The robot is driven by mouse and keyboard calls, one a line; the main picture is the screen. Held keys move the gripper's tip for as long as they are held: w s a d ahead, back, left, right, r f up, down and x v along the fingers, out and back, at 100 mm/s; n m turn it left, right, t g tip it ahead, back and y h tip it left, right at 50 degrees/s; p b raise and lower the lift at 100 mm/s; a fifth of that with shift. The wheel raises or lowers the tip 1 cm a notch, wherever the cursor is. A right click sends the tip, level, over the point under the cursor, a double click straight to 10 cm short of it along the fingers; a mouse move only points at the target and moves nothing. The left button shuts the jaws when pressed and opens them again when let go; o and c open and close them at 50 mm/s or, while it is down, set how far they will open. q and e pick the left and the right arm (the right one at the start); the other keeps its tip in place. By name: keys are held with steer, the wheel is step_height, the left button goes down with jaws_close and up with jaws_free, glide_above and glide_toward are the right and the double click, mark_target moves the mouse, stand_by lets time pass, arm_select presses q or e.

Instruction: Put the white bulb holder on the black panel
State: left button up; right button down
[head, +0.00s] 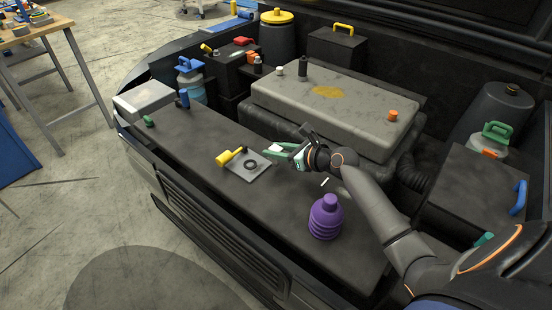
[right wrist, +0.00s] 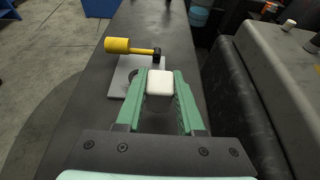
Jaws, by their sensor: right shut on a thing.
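My right gripper (head: 277,151) reaches in from the right over the long black panel (head: 300,213) at the front of the engine bay. Its green fingers are shut on a small white block, the white bulb holder (right wrist: 160,83), which sits between the fingertips in the right wrist view. In the head view the holder is mostly hidden by the fingers, with a bit of white showing. The black panel also shows in the right wrist view (right wrist: 95,90). The gap between the holder and the panel is hard to judge. My left gripper is not in view.
Left of the gripper, a grey plate (head: 237,172) with a black ring and a yellow-handled tool (head: 229,157) lies on the panel. A purple bellows bottle (head: 327,217) stands to the right. A grey engine block (head: 340,105) rises behind.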

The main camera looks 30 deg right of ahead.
step_height(320, 180, down, 2)
steer(key=shift+f, duration=0.3)
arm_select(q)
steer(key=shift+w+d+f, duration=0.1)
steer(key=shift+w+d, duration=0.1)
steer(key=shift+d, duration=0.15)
arm_select(e)
steer(key=c, duration=0.5)
jaws_free()
steer(key=shift+r, duration=0.25)
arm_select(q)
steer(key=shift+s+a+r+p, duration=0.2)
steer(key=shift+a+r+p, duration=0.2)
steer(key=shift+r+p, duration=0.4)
arm_select(e)
steer(key=shift+v, duration=6.05)
